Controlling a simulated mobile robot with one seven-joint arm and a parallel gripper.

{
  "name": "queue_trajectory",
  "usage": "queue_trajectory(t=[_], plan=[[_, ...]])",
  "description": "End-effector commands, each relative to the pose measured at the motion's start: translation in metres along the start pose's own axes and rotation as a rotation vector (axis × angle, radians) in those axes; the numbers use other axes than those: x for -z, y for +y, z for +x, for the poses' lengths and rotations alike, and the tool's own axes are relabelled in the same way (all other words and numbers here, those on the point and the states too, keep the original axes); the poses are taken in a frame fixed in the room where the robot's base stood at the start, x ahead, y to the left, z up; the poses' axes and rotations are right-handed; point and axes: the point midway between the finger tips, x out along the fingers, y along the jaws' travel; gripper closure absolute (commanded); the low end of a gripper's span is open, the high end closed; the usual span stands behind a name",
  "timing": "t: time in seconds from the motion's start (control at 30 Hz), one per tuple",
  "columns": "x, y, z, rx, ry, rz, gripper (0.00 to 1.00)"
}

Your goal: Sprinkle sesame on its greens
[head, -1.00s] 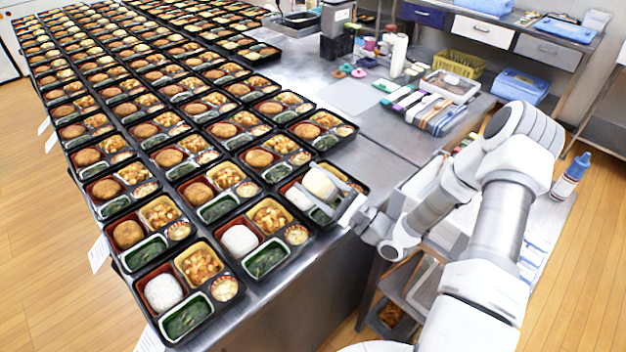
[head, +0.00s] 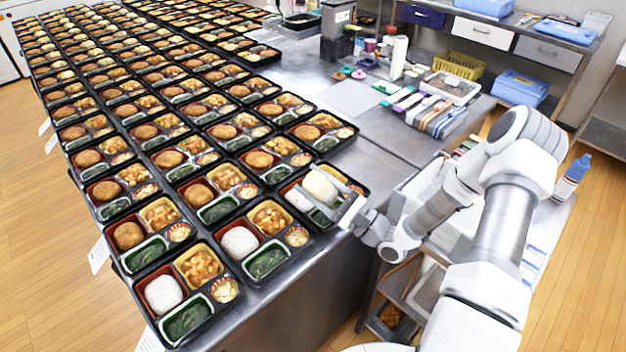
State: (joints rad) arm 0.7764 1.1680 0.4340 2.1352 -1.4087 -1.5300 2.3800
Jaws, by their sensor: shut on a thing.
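My gripper (head: 328,194) is over the bento tray (head: 357,184) at the right end of the front rows. It is shut on a pale cream, rounded thing (head: 320,186), probably the sesame shaker, which looks tilted. The tray's dark greens (head: 319,216) show partly beneath the fingers. White rice shows at its left side. The fingers and the held thing hide much of the tray. I cannot make out any sesame on the greens.
Many filled bento trays stand in close rows to the left; the nearest holds rice, stew and greens (head: 187,319).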

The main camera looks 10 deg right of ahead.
Motion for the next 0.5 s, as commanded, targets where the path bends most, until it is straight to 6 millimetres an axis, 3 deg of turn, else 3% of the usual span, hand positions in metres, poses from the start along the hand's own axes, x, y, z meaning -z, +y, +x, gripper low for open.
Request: queue_trajectory(t=[0.27,0.5], plan=[[-0.001,-0.001,0.001,0.0,-0.001,-0.001,0.53],[-0.019,-0.013,0.008,0.001,-0.001,-0.001,0.53]])
